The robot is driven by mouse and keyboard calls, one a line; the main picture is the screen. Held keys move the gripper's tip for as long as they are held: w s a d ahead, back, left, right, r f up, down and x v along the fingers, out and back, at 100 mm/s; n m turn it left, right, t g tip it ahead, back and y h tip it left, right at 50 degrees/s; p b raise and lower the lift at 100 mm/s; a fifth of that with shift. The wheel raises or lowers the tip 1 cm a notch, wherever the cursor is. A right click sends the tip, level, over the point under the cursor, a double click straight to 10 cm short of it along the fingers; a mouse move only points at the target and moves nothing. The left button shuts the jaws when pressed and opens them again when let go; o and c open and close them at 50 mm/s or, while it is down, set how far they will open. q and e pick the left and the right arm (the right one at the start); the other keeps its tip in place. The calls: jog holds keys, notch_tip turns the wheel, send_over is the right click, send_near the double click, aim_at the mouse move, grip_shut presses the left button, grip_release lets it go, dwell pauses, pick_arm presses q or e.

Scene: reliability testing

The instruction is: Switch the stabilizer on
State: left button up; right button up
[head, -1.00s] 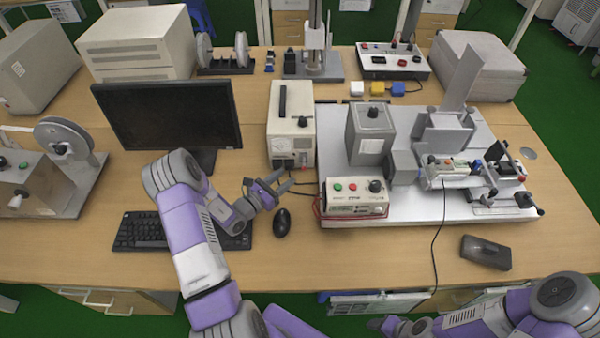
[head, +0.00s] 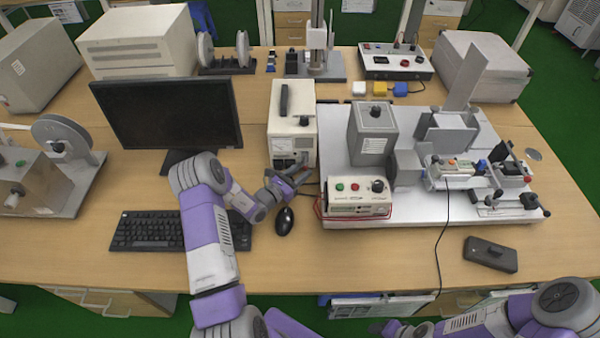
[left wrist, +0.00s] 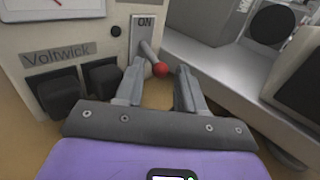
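The stabilizer (head: 279,126) is an upright cream-white box with a dark top handle, standing between the monitor and the grey test rig. In the left wrist view its front (left wrist: 60,28) bears the name "Voltwick", part of a dial and two dark blocks. Its switch lever (left wrist: 149,53) has a red ball tip and sits on a grey plate marked "ON" at the top. The lever tilts downward and out from the plate. My left gripper (left wrist: 157,88) is open, its fingertips at either side of the red ball. My right gripper (head: 388,327) is only partly visible at the bottom edge.
A control box (head: 357,197) with green and red buttons stands right of the stabilizer, on the rig's white base (head: 440,212). A black mouse (head: 284,221) and keyboard (head: 146,231) lie near my left arm. A dark device (head: 490,254) lies at the right front.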

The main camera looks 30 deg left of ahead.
pick_arm(q)
grip_shut()
jog(key=shift+s+d+r+g+p, duration=0.1)
jog(key=shift+r+g+p, duration=0.3)
jog(key=shift+p, duration=0.45)
notch_tip(320, 180, up, 3)
jog(key=n+g+p, duration=0.4)
jog(key=p, duration=0.5)
jog(key=shift+r+g, duration=0.1)
jog(key=shift+g, duration=0.2)
jog(key=shift+w+r+n+g+h+p, duration=0.2)
jog(key=shift+n+g+h+p, duration=0.25)
jog(key=shift+p, duration=0.4)
jog(key=shift+w+r+n+g+h+p, duration=0.15)
jog(key=shift+r+n+g+p, duration=0.1)
jog(key=shift+g+p, duration=0.45)
jog(key=shift+o, duration=0.8)
grip_release()
jog(key=shift+f, duration=0.1)
jog(key=shift+a, duration=0.2)
